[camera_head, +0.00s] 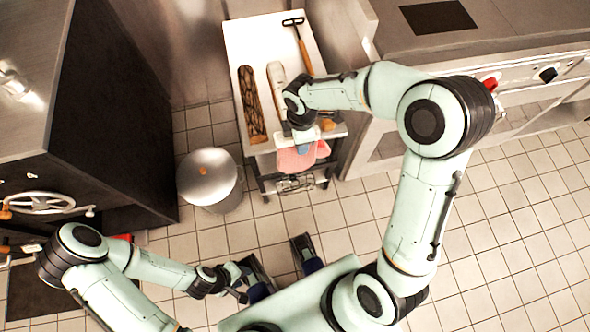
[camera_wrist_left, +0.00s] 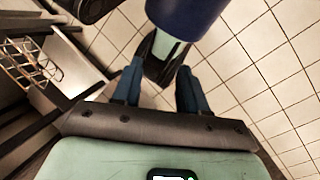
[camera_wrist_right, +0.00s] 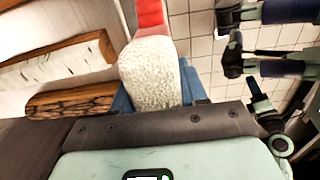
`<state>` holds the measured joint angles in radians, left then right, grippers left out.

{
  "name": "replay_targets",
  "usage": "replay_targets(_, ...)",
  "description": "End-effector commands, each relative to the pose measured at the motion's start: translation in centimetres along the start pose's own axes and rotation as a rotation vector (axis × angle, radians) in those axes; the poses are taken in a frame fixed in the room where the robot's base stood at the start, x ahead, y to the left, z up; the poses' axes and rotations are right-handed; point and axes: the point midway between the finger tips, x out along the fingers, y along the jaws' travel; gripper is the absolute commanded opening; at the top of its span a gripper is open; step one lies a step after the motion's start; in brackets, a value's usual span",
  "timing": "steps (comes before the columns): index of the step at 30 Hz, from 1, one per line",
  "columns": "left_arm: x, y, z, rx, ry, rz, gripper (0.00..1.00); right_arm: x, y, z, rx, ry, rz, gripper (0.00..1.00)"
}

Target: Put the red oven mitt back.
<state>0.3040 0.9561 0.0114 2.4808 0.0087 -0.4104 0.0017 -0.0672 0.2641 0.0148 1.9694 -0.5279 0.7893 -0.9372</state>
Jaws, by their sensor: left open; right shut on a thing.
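The red oven mitt (camera_wrist_right: 150,14) shows in the right wrist view as a red part joined to a pale fleecy part (camera_wrist_right: 150,75). The fleecy part sits between the blue fingers of my right gripper (camera_head: 305,146), which is shut on it. In the head view the gripper is at the near end of the cart, and the arm covers much of the mitt. A pink cloth-like piece hangs just below; I cannot tell whether it belongs to the mitt. My left gripper (camera_head: 243,284) is open and empty, low over the floor; its parted fingers show in the left wrist view (camera_wrist_left: 158,88).
A white-topped cart (camera_head: 255,38) carries a dark wooden log-like piece (camera_head: 252,105), a pale bar and a long-handled tool (camera_head: 302,45). A lidded metal bin (camera_head: 208,178) stands left of it. The stove front (camera_head: 525,78) is at right. Tiled floor is clear at lower right.

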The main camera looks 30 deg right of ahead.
Motion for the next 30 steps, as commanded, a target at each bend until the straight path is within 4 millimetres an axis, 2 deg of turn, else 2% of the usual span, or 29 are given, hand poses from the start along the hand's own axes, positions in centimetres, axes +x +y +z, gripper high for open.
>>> replay_targets(5,0.2,-0.1,-0.1,0.0,0.002,0.0,0.43,1.2,0.0,0.0,0.0,-0.002,-0.002,0.0)
replay_targets(18,2.1,-0.3,-1.3,0.003,0.032,0.007,0.43,12.6,-0.3,0.0,-0.001,-0.002,-0.005,0.0)
replay_targets(21,2.4,-0.3,-1.5,0.004,0.039,0.009,0.43,14.4,-0.3,0.0,0.0,-0.002,-0.003,0.0)
replay_targets(30,2.8,-0.4,-1.8,0.005,0.046,0.01,0.43,16.8,-0.2,0.0,0.001,-0.001,-0.001,0.0)
